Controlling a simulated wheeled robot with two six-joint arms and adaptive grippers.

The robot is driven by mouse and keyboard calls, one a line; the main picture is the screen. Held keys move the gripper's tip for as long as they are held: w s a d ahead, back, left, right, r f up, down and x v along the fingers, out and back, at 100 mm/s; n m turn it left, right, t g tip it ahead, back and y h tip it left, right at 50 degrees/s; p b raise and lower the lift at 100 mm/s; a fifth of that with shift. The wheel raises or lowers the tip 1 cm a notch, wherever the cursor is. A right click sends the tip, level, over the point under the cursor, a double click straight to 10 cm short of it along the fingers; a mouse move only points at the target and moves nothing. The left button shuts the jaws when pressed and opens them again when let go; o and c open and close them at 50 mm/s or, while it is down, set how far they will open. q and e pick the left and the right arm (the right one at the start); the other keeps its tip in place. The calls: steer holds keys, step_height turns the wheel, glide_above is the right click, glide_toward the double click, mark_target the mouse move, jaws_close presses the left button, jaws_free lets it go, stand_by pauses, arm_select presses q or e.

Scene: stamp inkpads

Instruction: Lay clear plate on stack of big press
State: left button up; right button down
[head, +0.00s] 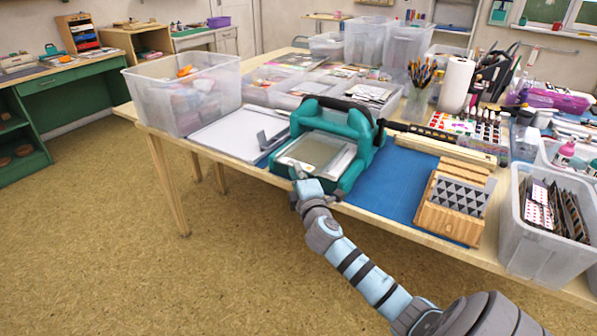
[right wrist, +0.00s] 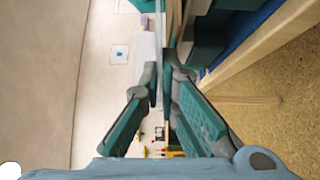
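The big press (head: 347,123) is teal and stands at the table's front edge, with its bed facing me. A pale, see-through plate (head: 312,152) shows over the bed; in the right wrist view the clear plate (right wrist: 159,45) is a thin edge-on strip. My right gripper (head: 298,180) is at the press's front left corner, its fingers (right wrist: 160,78) closed on the plate's near edge. The plate lies level and close over the layers on the bed; I cannot tell whether it touches them. My left gripper is not in view.
A white tray (head: 222,131) lies left of the press, beside a clear bin (head: 183,92). A blue mat (head: 393,181) is bare right of the press, up to a wooden block rack (head: 447,216). A brayer (head: 412,128) lies behind. Clear bins stand behind the press.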

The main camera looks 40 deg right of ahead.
steer(key=shift+f+b, duration=0.3)
steer(key=shift+f, duration=0.05)
stand_by(0.3)
steer(key=c, duration=1.7)
jaws_free()
steer(key=shift+s+a+p, duration=0.25)
steer(key=shift+a, duration=0.55)
steer(key=shift+s+a+p, duration=0.25)
steer(key=shift+a, duration=0.55)
steer(key=shift+s+a+p, duration=0.25)
steer(key=shift+a, duration=0.55)
